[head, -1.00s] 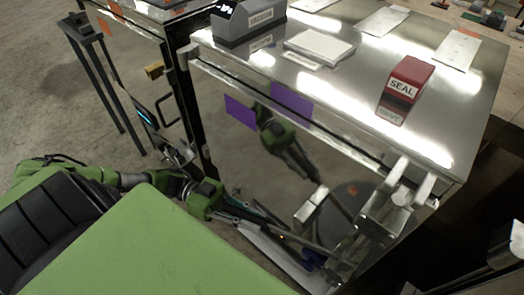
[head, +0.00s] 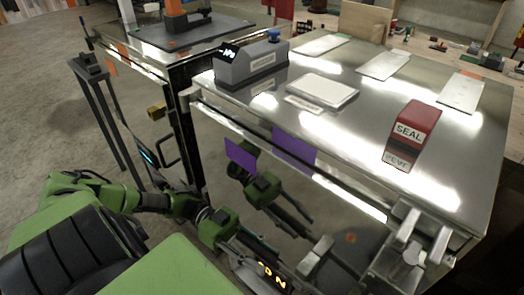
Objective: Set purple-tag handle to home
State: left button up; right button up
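My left gripper (head: 265,255) is low in front of the trailer, left of the latch. Its fingers appear apart, also in the reflection, with nothing seen between them. My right gripper is not in view.
On the trailer top are a grey box with a display (head: 250,62), a white plate (head: 322,90) and a red SEAL block (head: 412,122). A second trailer (head: 170,40) stands behind at left, and a dark stand (head: 90,68) at far left. Orange lettering (head: 272,275) shows low down.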

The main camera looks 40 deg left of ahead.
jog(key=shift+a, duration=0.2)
pick_arm(q)
jog(key=shift+a, duration=0.3)
jog(key=s+a, duration=0.1)
jog(key=a, duration=1)
jog(key=shift+a, duration=0.2)
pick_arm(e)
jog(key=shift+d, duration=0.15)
pick_arm(q)
jog(key=shift+s, duration=0.1)
